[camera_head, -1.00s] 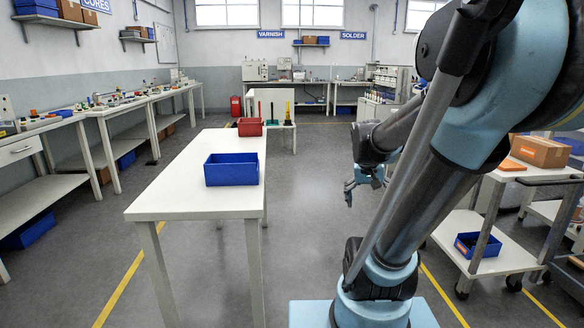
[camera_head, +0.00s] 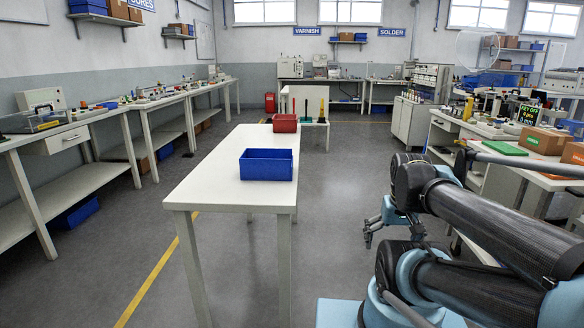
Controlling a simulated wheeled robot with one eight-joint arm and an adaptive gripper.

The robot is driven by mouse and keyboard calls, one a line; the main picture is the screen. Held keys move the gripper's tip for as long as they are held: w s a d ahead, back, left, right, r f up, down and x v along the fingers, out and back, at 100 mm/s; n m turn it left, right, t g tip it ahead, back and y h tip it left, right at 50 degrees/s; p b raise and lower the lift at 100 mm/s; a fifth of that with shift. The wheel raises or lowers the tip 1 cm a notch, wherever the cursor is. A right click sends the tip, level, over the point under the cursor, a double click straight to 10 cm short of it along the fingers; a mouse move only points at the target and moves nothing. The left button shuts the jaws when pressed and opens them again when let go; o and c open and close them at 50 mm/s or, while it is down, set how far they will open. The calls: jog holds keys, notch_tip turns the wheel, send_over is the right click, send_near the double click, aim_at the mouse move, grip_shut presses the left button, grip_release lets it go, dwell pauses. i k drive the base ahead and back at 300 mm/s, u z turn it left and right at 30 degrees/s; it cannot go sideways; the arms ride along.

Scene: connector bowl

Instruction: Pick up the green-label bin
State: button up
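A brown cardboard box with a green label (camera_head: 541,141) sits on a white-topped surface at the right. A similar box with an orange label (camera_head: 573,155) stands just to its right, partly cut off by the frame. I cannot tell whether the green-labelled box is the bin named in the task. A plain blue bin (camera_head: 266,165) and a smaller red bin (camera_head: 285,123) stand on the long white table; no green label shows on them. My gripper (camera_head: 367,231) hangs to the right of the table, well apart from all of these; it looks open and empty.
The long white table (camera_head: 222,184) stands in the middle. A flat green item (camera_head: 502,148) lies left of the green-labelled box. Benches with small parts line the left wall. Grey floor is clear between table and left benches. My arm covers the lower right.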

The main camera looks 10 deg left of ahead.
aim_at(256, 164)
jog(key=u, duration=0.15)
jog(key=k, duration=1)
jog(key=u, duration=0.6)
jog(key=i, duration=1)
